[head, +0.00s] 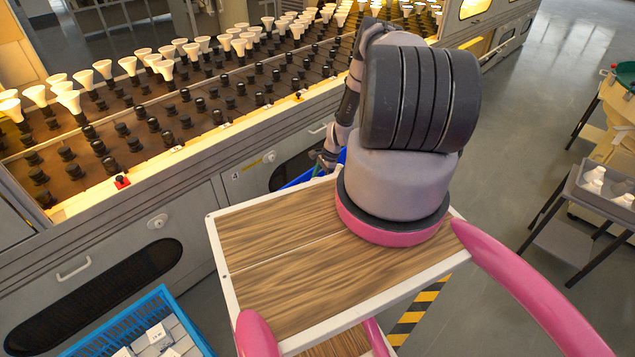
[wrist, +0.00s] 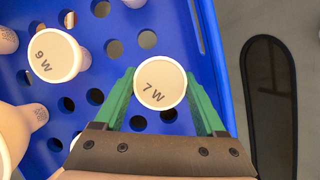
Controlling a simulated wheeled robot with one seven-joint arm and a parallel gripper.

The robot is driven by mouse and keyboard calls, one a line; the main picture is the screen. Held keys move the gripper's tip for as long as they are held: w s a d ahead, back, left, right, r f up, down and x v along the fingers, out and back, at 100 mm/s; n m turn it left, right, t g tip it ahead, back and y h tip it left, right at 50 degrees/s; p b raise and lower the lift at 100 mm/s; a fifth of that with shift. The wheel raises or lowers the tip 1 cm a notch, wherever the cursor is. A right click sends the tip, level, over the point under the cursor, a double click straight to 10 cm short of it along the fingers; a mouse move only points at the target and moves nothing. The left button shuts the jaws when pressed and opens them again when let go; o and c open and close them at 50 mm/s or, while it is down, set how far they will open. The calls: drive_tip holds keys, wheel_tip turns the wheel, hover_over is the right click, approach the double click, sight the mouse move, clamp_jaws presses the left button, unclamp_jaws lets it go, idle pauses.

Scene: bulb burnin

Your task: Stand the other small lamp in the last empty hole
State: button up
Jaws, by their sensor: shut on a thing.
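In the wrist view a small white lamp marked 7 W (wrist: 160,84) stands between the green fingers of my gripper (wrist: 160,77), which is shut on it. Its round face points up at the camera. Below it is a blue crate (wrist: 214,60) with round holes in its floor. A second small lamp marked 9 W (wrist: 55,55) is in the crate to the left, face up and slightly tilted. I cannot tell whether the held lamp's base is in a hole. In the head view the crate (head: 300,180) is mostly hidden behind my body and arm.
More lamps show at the wrist view's left edge (wrist: 8,40). A burn-in rack (head: 160,130) with rows of sockets and lit lamps runs along the left. A blue basket (head: 150,305) with white boxes is at lower left. A grey tray (head: 600,205) with bulbs stands at right.

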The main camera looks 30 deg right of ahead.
drive_tip(key=shift+f, duration=0.2)
drive_tip(key=o, duration=1.3)
drive_tip(key=v, duration=1)
drive_tip(key=shift+s+d+r, duration=0.1)
drive_tip(key=shift+d+r, duration=0.1)
drive_tip(key=shift+r, duration=0.15)
